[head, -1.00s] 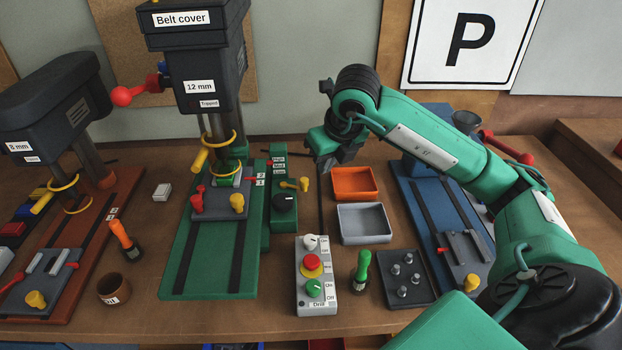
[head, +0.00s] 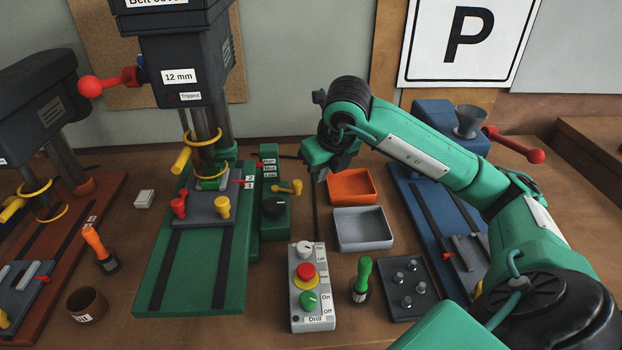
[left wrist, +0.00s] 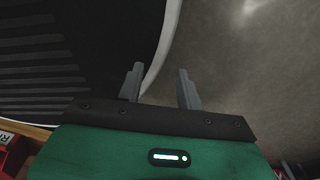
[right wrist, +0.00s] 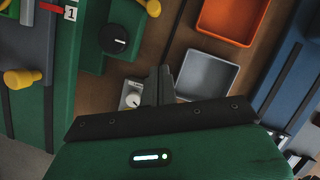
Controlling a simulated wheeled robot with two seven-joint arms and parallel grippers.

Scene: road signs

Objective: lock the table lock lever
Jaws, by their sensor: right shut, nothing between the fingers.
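The green drill press base (head: 180,277) stands left of centre. A short yellow lever (head: 288,188) sits on its side unit above a black knob (head: 274,206); it also shows at the top of the right wrist view (right wrist: 152,8). Another yellow-handled lever (head: 181,160) sits by the press column; I cannot tell which is the table lock. My right gripper (head: 320,173) is shut and empty, above the table right of the short lever and apart from it. Its closed fingers show in the right wrist view (right wrist: 159,84). My left gripper (left wrist: 160,78) is open and empty, outside the head view.
An orange tray (head: 352,187) and a grey tray (head: 362,230) lie near my right gripper. A control box (head: 311,290) and green-handled tool (head: 362,278) stand in front. A blue machine (head: 430,215) is at right, another drill press (head: 75,225) at left.

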